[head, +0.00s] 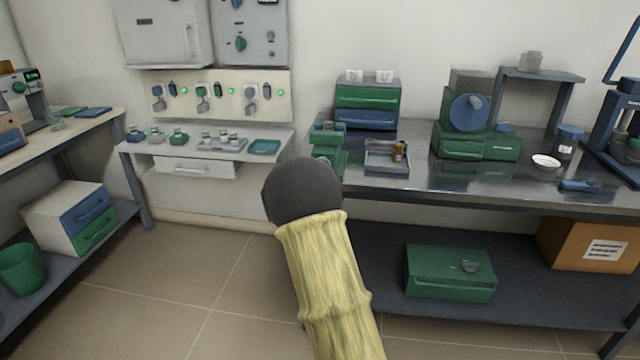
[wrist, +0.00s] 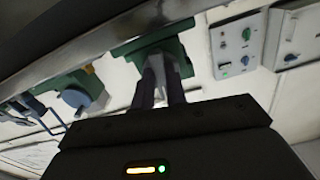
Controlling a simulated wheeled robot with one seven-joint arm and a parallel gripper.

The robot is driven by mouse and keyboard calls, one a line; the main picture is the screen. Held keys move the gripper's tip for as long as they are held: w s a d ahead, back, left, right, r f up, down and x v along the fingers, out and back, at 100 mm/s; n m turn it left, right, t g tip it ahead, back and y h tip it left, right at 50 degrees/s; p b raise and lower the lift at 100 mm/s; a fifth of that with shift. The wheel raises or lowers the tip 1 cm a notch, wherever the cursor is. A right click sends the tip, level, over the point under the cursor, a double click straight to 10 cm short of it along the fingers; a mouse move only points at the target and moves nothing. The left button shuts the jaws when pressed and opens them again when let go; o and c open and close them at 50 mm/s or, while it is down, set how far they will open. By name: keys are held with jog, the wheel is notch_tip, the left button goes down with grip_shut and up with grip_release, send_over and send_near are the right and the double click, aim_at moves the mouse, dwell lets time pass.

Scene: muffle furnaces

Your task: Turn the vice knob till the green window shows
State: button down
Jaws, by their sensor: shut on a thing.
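The green vice (head: 328,140) stands at the left front edge of the steel bench, partly hidden behind my dark wrist joint. In the wrist view the green vice (wrist: 178,48) lies right at the fingertips. In the head view my arm hides the gripper. I cannot make out a green window on the vice.
A metal tray (head: 387,158) with a small brown item sits right of the vice. Behind it are green and blue drawers (head: 367,104). A green machine with a blue disc (head: 467,113) stands further right. A wall shelf (head: 215,150) with small items is left.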

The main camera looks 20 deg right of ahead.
jog(key=shift+a+f+m+b, duration=0.1)
jog(key=shift+m+b, duration=1.2)
jog(key=shift+m, duration=0.4)
jog(key=shift+a+f+m+b, duration=0.1)
jog(key=shift+m+b, duration=1.2)
jog(key=shift+m, duration=0.4)
jog(key=shift+w, duration=0.1)
jog(key=c, duration=1.5)
grip_release()
jog(key=shift+o, duration=0.3)
jog(key=shift+r, duration=0.15)
